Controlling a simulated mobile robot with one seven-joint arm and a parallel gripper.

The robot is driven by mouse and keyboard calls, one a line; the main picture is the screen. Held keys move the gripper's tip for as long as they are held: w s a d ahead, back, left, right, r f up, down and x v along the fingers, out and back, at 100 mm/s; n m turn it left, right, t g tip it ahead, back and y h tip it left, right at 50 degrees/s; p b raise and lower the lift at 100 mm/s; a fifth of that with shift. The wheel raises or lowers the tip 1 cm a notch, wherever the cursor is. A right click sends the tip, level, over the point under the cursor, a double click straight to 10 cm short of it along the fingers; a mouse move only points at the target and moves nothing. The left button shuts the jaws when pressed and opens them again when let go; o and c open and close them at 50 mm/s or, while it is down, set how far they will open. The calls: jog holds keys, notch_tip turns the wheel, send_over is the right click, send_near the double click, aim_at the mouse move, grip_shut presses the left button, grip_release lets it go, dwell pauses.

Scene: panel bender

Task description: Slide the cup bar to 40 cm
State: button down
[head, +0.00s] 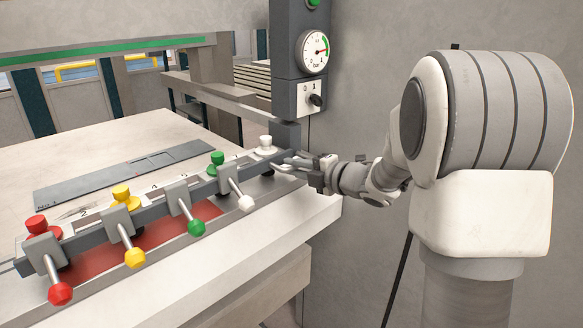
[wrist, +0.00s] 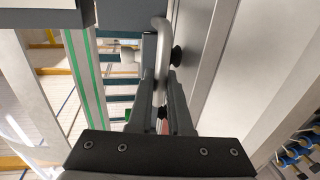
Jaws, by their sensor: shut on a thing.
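The cup bar (head: 153,211) is a long dark grey bar running from the lower left to the column in the head view. It carries red, yellow, green and white knobs with matching ball-ended levers. My gripper (head: 291,164) is at its right end, shut on a light metal handle. In the wrist view my gripper (wrist: 165,110) has its fingers on either side of the rounded handle (wrist: 161,50). The fingers partly hide the handle's lower part. Pale scale labels show along the bar, but I cannot read the bar's position.
A flat grey sheet (head: 125,172) lies on the pale table behind the bar. A red strip (head: 130,245) shows below the bar. The column (head: 296,35) carries a pressure gauge (head: 313,52) and a 0/1 switch (head: 315,100). A grey wall is close on the right.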

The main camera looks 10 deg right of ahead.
jog(key=shift+s+d+f, duration=0.1)
jog(key=shift+d+f, duration=0.05)
jog(key=shift+d, duration=0.05)
jog(key=c, duration=0.8)
grip_release()
jog(key=shift+s, duration=0.1)
jog(key=shift+c, duration=0.2)
jog(key=shift+s+r, duration=0.1)
jog(key=shift+r, duration=0.1)
jog(key=p+v, duration=0.2)
jog(key=v, duration=1.5)
jog(key=shift+d+r, duration=0.1)
